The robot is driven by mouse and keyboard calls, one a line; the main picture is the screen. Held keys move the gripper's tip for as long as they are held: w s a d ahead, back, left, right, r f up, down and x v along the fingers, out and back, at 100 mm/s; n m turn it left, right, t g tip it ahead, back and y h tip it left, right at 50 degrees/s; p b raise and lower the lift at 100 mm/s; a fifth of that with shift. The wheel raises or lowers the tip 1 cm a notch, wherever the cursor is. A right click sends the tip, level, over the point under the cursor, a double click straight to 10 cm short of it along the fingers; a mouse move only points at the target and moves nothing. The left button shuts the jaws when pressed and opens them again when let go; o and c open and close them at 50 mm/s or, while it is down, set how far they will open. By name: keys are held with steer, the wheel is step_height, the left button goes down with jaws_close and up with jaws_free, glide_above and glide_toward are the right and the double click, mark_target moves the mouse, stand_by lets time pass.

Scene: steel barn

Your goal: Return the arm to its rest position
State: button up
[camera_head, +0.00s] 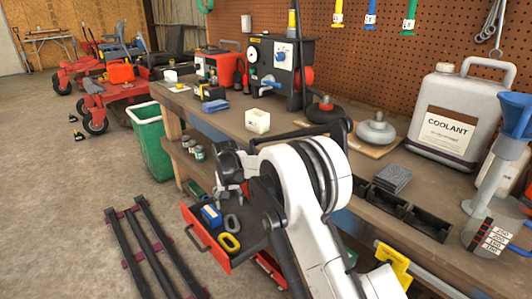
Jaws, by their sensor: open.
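My gripper (230,172) shows near the middle of the view, at the end of my white and black arm. It is open, and I see nothing held in it. It is in front of the workbench (240,121), above an open red drawer (205,240). The arm's large white joint hides part of the bench and drawer behind it.
The bench holds a coolant jug (455,115), a blue funnel (514,115), a grey round-based weight (376,131) and a small cream box (257,121). A green bin (149,140) stands at left.

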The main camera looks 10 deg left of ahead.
steer(key=s+d+r+m+y+p, duration=0.15)
steer(key=d+r, duration=0.25)
steer(key=r, duration=0.6)
steer(key=s+d+r+p, duration=0.2)
steer(key=s+d+r, duration=0.1)
steer(key=r, duration=0.6)
steer(key=s+d+r+m+p, duration=0.15)
steer(key=d+r, duration=0.25)
steer(key=r, duration=0.6)
steer(key=s+d+r+t, duration=0.2)
steer(key=s+d+r, duration=0.35)
steer(key=d, duration=0.45)
steer(key=s+d+r+m+t+p, duration=0.1)
steer(key=s+d+r+p, duration=0.15)
steer(key=s+d, duration=0.5)
steer(key=s+d+r+t+p, duration=0.1)
steer(key=s+d+r, duration=0.3)
steer(key=s+d, duration=0.4)
steer(key=s+d+f+m+t+h+p, duration=0.1)
steer(key=s+d+f, duration=0.3)
steer(key=s+d, duration=0.7)
steer(key=shift+s+f+t+h+p, duration=0.25)
steer(key=shift+s+t+h+p, duration=0.3)
steer(key=shift+s+p, duration=0.45)
steer(key=shift+s, duration=0.15)
steer(key=shift+c, duration=0.5)
